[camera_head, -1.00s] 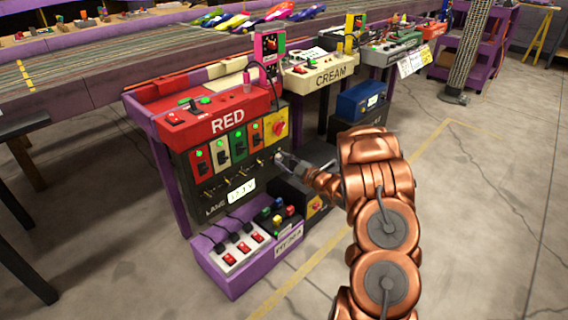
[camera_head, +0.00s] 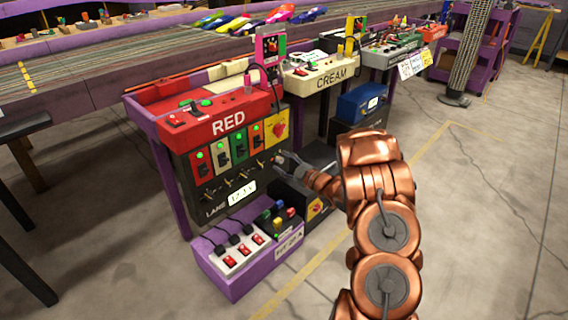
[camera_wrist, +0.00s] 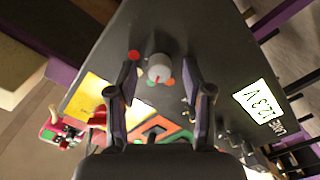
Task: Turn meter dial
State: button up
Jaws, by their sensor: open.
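The meter dial (camera_wrist: 159,68) is a small round grey knob with a red mark, on the dark panel in the wrist view. My gripper (camera_wrist: 160,65) is open, with one finger on each side of the dial in that view; I cannot tell whether either touches it. The lit meter display (camera_wrist: 258,102) reads about 12.3 V. In the head view, my gripper (camera_head: 284,158) is at the right edge of the dark lane panel (camera_head: 207,180), where it largely hides the dial. The display also shows in the head view (camera_head: 242,193).
A yellow plate with a red rotary switch (camera_head: 278,128) and several coloured toggle plates sit above the dial. A red dot (camera_wrist: 134,56) is close to the dial. A purple box of switches (camera_head: 233,280) stands below.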

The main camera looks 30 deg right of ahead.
jog(key=shift+s, duration=0.15)
jog(key=v, duration=1.1)
jog(key=shift+s, duration=0.35)
jog(key=shift+d, duration=0.15)
